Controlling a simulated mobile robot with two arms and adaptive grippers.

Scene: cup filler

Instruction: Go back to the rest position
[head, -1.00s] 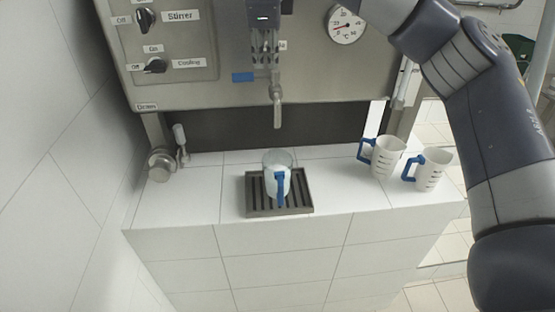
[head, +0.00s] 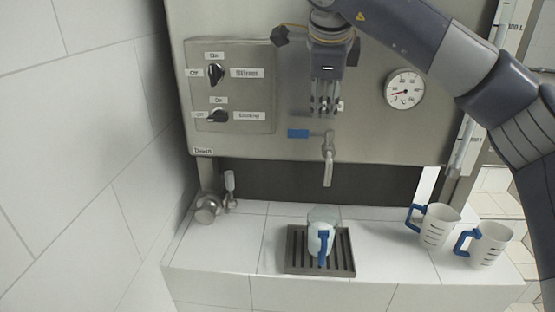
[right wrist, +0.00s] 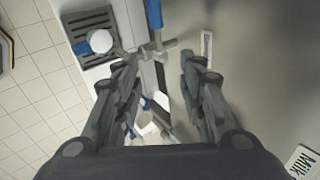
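My right gripper (head: 325,108) hangs in front of the steel tank panel, fingers down, above the tap (head: 328,165) with its blue lever (head: 298,133). In the right wrist view the fingers (right wrist: 160,62) are apart, with nothing held between them. A measuring cup (head: 318,238) with a blue handle stands upright on the slotted drip tray (head: 347,268) below the spout. In the right wrist view the cup's round opening (right wrist: 101,41) looks white inside. The blue lever (right wrist: 153,12) also shows there, beyond the fingertips. My left gripper is out of view.
Two more white cups with blue handles (head: 437,226) (head: 489,245) stand at the right of the tiled counter (head: 395,262). The panel has two knobs (head: 216,74) and a dial (head: 405,89). A tiled wall (head: 80,150) closes the left side.

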